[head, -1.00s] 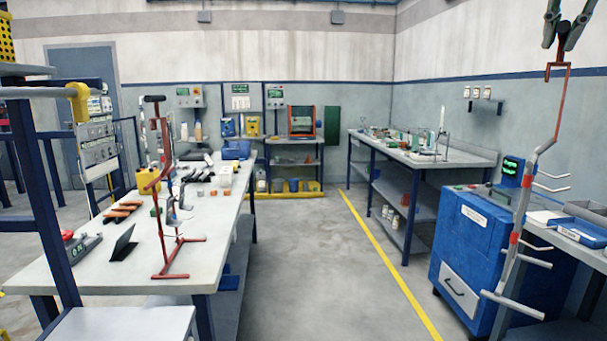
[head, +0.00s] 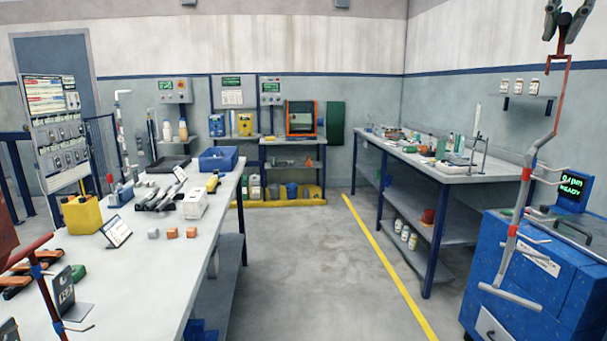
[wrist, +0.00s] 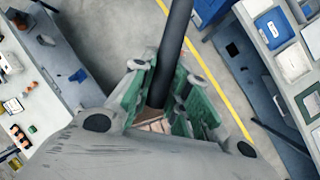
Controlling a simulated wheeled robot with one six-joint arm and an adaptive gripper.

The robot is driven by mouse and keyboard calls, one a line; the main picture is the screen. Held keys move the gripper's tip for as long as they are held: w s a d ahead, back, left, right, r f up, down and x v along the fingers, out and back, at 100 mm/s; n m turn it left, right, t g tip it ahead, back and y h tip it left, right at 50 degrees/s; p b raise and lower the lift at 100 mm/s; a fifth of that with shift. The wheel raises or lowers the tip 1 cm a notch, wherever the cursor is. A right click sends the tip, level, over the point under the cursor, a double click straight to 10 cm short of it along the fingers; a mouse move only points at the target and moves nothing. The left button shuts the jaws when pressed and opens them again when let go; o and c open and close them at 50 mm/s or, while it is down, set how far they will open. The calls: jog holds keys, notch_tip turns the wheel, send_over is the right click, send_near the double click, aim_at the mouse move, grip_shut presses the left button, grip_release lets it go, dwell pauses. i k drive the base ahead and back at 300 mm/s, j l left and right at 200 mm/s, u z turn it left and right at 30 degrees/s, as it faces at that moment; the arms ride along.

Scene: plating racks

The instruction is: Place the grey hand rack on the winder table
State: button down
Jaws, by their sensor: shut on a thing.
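My gripper (head: 566,22) is at the top right of the head view, shut on the upper end of the grey hand rack (head: 521,215). The rack hangs tilted below it, with a red hooked top, a grey bent stem, red bands and several grey side prongs. It hangs in front of the blue cabinet and appears clear of it. In the wrist view, the green fingers of my gripper (wrist: 158,108) close around a dark bar (wrist: 174,45). No sign names the winder table; I cannot tell which table it is.
A long white table (head: 150,270) fills the left, with a red rack (head: 40,262), a yellow can (head: 84,213) and small parts. A bench (head: 450,173) stands back right. A blue cabinet (head: 570,265) is close on the right. The middle floor is clear, with a yellow line.

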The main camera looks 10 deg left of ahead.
aim_at(142, 286)
jog(key=i+u, duration=0.2)
jog(key=i, duration=0.3)
jog(key=i+l+u, duration=0.2)
jog(key=i, duration=0.3)
jog(key=u, duration=2.45)
